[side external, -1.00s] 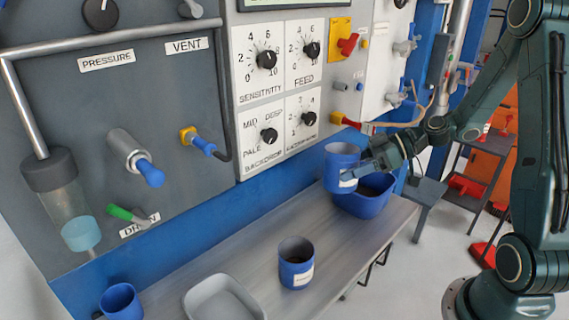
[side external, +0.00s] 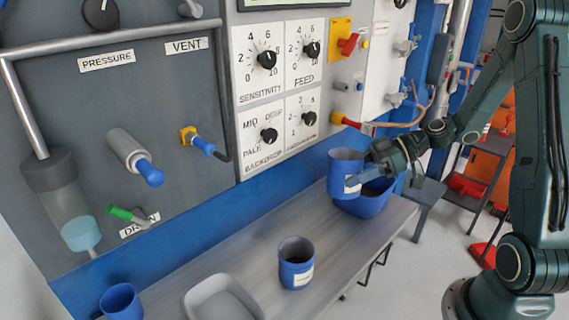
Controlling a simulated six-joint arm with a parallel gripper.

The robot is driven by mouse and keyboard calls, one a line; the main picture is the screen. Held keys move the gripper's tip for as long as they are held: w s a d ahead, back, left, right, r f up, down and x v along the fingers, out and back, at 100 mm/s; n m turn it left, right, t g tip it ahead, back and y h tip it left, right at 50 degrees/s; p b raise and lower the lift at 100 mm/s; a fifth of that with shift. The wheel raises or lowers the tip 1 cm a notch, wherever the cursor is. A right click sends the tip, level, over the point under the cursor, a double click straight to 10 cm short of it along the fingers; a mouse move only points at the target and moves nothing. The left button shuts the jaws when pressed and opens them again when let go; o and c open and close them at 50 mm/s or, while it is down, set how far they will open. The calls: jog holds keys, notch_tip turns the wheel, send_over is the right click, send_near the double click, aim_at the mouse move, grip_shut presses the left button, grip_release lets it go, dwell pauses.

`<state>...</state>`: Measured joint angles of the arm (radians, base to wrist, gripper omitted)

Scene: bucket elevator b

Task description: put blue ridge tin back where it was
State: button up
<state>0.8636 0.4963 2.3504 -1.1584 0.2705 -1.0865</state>
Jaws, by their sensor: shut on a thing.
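A blue tin (side external: 345,168) with a white label is in my gripper (side external: 358,180), upright, just in front of and overlapping the left side of a blue bin (side external: 369,203). My gripper is shut on this tin from the right. I cannot tell whether the tin's base touches the bench or the bin. A second blue tin (side external: 296,264) with a white label stands open-topped on the bench near its front edge. A third, plain blue cup-like container (side external: 121,301) stands at the lower left. I cannot read which label says ridge.
The grey bench (side external: 250,257) runs along the panel (side external: 130,120) with its knobs and valves. A grey tray (side external: 222,299) lies at the front. The bench between the middle tin and the bin is clear. A grey stool (side external: 428,192) stands beyond the bench's right end.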

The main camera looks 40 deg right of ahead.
notch_tip(320, 180, down, 13)
jog(key=shift+r, duration=0.15)
dwell(0.4)
jog(key=shift+f, duration=2.2)
jog(key=o, duration=1.2)
jog(key=shift+o, duration=0.2)
jog(key=shift+f, duration=0.15)
